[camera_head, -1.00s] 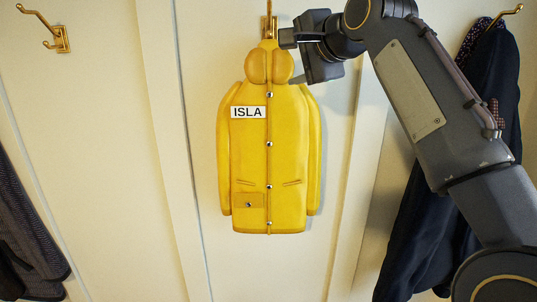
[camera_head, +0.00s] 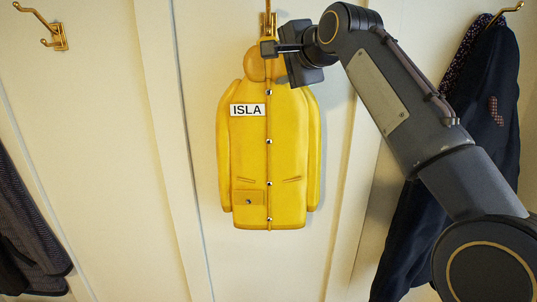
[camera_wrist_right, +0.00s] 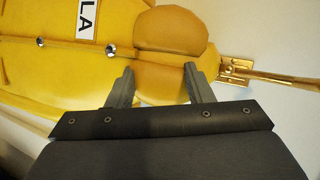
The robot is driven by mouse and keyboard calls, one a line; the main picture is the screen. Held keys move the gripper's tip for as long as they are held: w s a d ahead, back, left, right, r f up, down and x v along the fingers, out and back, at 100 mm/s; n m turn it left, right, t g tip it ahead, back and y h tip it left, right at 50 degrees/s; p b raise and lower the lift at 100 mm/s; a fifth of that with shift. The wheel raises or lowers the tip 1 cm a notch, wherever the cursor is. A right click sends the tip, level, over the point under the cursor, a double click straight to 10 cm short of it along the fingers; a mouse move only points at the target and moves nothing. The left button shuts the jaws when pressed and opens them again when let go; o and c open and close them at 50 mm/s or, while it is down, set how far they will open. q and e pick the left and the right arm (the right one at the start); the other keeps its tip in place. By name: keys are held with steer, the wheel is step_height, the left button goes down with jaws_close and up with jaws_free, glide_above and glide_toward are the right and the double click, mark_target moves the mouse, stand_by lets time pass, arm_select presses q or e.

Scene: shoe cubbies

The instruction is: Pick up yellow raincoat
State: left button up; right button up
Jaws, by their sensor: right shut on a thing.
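The yellow raincoat (camera_head: 245,150) with an "ISLA" name patch hangs upright against the pale wall panel, below a brass hook (camera_head: 267,25) in the head view. My right gripper (camera_head: 270,48) is at the hood, just under the hook, and is shut on the raincoat there. In the right wrist view the raincoat (camera_wrist_right: 60,65) lies sideways, and the gripper's two fingers (camera_wrist_right: 158,76) stand on either side of part of the hood. The brass hook (camera_wrist_right: 235,72) shows just right of the hood. My left gripper is not in view.
An empty brass hook (camera_head: 55,40) is at the upper left. A dark navy coat (camera_head: 440,215) hangs from another hook (camera_head: 512,8) at the right, partly behind my right arm. A dark patterned garment (camera_head: 30,235) hangs at the left edge. The wall left of the raincoat is clear.

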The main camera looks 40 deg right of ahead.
jaws_close()
steer(key=shift+r, duration=0.1)
steer(key=shift+w+r, duration=0.1)
steer(key=shift+r, duration=0.5)
steer(key=shift+s+a, duration=0.6)
steer(key=shift+s, duration=0.1)
steer(key=shift+s+a+f+b, duration=0.1)
steer(key=shift+s+a+b, duration=0.3)
steer(key=shift+s+b, duration=0.15)
steer(key=s+a+b, duration=0.3)
steer(key=s+a, duration=0.6)
steer(key=s, duration=0.2)
steer(key=shift+s+a+r, duration=0.2)
steer(key=shift+s+a, duration=0.05)
steer(key=shift+a, duration=0.1)
